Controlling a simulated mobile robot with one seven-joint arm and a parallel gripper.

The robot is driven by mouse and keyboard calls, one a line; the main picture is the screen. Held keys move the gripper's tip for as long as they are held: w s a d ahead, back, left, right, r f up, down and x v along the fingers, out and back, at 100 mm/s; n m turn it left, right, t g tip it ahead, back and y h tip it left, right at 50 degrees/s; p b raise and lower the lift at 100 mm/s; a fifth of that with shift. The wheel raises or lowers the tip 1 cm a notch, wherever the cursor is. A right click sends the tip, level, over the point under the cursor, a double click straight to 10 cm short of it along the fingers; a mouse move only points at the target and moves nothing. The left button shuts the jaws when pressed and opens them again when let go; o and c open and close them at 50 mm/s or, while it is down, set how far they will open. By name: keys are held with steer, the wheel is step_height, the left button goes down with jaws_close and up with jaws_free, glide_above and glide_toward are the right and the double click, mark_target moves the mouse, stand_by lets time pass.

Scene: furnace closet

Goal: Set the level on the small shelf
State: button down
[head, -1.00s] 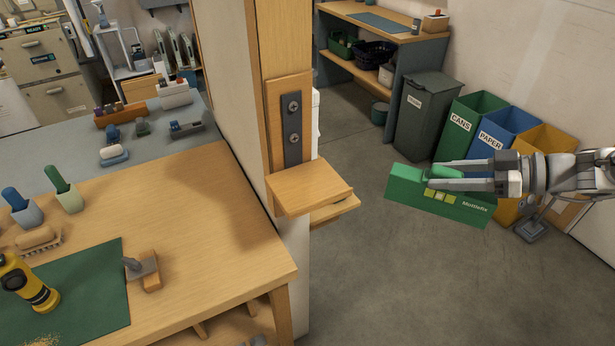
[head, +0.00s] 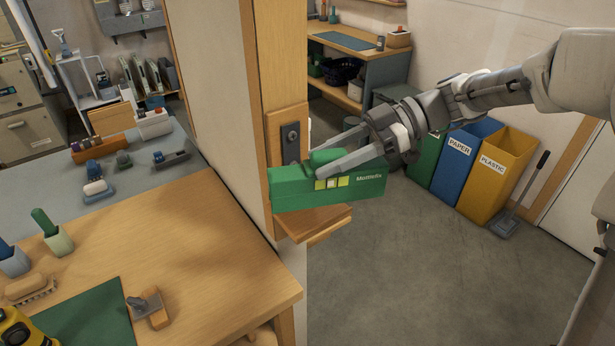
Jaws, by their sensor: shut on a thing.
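The level is a green box-like body (head: 355,188) with pale yellow-green windows and the word "Mottledix" on its side. My gripper (head: 335,168) is shut on the level's raised green top part, coming in from the right. The level is roughly horizontal, with its left end in front of the wooden post. The level covers the back and upper part of the shelf in this view. I cannot tell whether the level touches it.
A wooden workbench (head: 190,235) with a green mat (head: 92,318) and a small wood-and-metal tool (head: 148,306) lies at left. The wooden post (head: 278,70) stands behind the shelf. Blue (head: 462,165) and yellow (head: 500,180) bins stand at right. The floor below the shelf's right is clear.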

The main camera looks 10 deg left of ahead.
steer(key=w+a+f, duration=0.1)
steer(key=f, duration=0.1)
steer(key=w+a+f+p, duration=0.1)
steer(key=w+a+f, duration=0.1)
steer(key=f, duration=0.1)
steer(key=w+a+f, duration=0.1)
steer(key=w+f, duration=0.1)
steer(key=f, duration=0.1)
steer(key=shift+a, duration=0.35)
steer(key=shift+f, duration=0.25)
steer(key=shift+c, duration=1.7)
jaws_free()
steer(key=shift+r, duration=0.15)
